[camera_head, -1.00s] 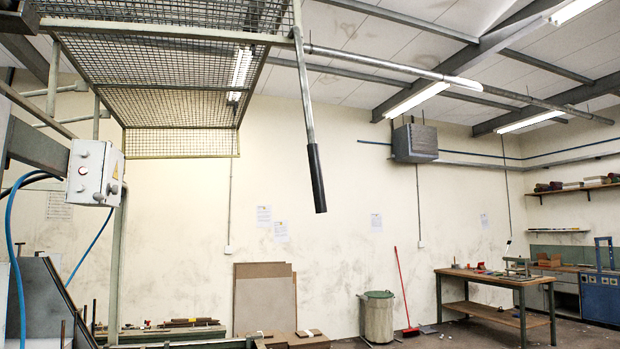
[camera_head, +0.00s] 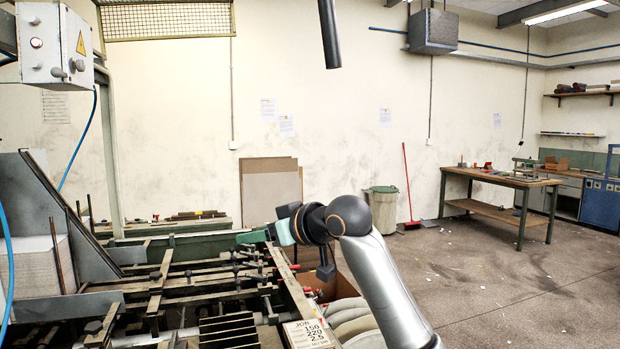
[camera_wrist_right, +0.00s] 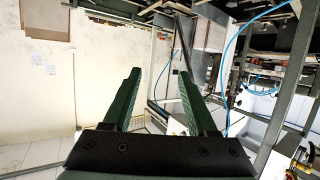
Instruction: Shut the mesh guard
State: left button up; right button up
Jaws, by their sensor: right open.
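The mesh guard (camera_head: 168,21) is raised overhead. Only its lower mesh strip shows at the top of the head view, and the rest is cut off by the frame. Its handle, a bar with a black grip (camera_head: 329,36), hangs down at the top middle. My right gripper (camera_head: 250,236) has green fingers and is over the feeder's far right side, well below and left of the black grip. In the right wrist view the two green fingers (camera_wrist_right: 161,82) stand apart with nothing held between them. My left gripper is not in view.
The feeder bed (camera_head: 190,285) with bars and clamps fills the lower left. A paper stack (camera_head: 32,268) stands at its left. A switch box (camera_head: 55,45) hangs at upper left. A workbench (camera_head: 495,180) stands far right. The floor between is mostly clear.

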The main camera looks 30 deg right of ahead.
jog(key=s+d+r, duration=0.1)
jog(key=s+r, duration=0.2)
jog(key=r, duration=0.3)
jog(key=s+d+r+t, duration=0.1)
jog(key=s+r, duration=0.1)
jog(key=r, duration=0.3)
jog(key=s+d+r, duration=0.1)
jog(key=s+r, duration=0.2)
jog(key=r, duration=0.3)
jog(key=n+t+y, duration=0.2)
send_near(324, 23)
jog(key=w, duration=0.1)
jog(key=p+x, duration=0.2)
jog(key=x, duration=1)
jog(key=shift+w+d+r, duration=0.25)
jog(key=shift+d, duration=0.1)
grip_shut()
